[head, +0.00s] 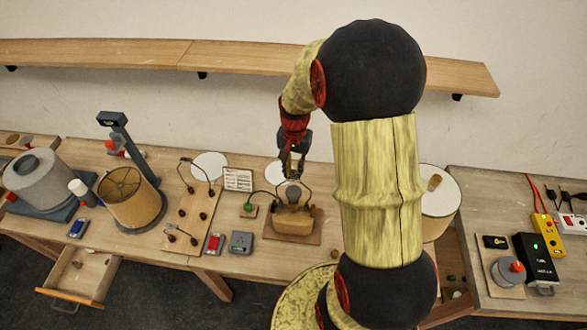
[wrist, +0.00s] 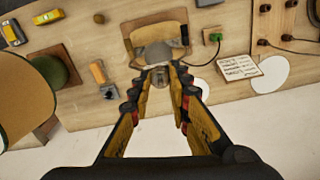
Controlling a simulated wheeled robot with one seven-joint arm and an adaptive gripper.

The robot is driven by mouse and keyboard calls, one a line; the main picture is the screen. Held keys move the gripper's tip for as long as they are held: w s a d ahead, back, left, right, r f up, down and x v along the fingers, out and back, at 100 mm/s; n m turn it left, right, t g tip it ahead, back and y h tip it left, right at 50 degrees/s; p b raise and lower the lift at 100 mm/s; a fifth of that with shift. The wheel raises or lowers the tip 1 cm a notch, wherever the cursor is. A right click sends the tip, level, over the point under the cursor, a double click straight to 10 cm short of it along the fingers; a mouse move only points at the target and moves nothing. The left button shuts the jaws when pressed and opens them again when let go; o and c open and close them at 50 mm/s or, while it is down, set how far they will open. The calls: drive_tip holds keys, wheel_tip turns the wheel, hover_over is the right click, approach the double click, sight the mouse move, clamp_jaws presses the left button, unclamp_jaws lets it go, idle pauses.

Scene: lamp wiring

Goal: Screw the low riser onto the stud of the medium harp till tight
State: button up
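The medium harp (head: 307,190), a dark wire loop, stands on a tan lamp base (head: 294,224) at the middle of the bench. In the wrist view the harp's wire (wrist: 188,57) spreads to both sides of the base (wrist: 157,30). My gripper (head: 292,170) points down over the top of the harp. In the wrist view my gripper (wrist: 161,75) has its fingertips close together on a small grey metal piece, seemingly the low riser (wrist: 160,79). The stud is hidden, and I cannot tell whether the riser touches it.
A board with other wire harps (head: 190,207), a printed card (head: 238,179), and a small block with a green knob (head: 249,207) are left of the base. A lampshade (head: 130,198) stands further left.

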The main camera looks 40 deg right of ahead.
sight(294, 170)
drive_tip(key=o, duration=0.5)
drive_tip(key=o, duration=0.3)
drive_tip(key=shift+r, duration=0.1)
wheel_tip(294, 170, up, 12)
drive_tip(key=shift+s+d+f, duration=0.1)
idle(0.6)
drive_tip(key=shift+s, duration=0.1)
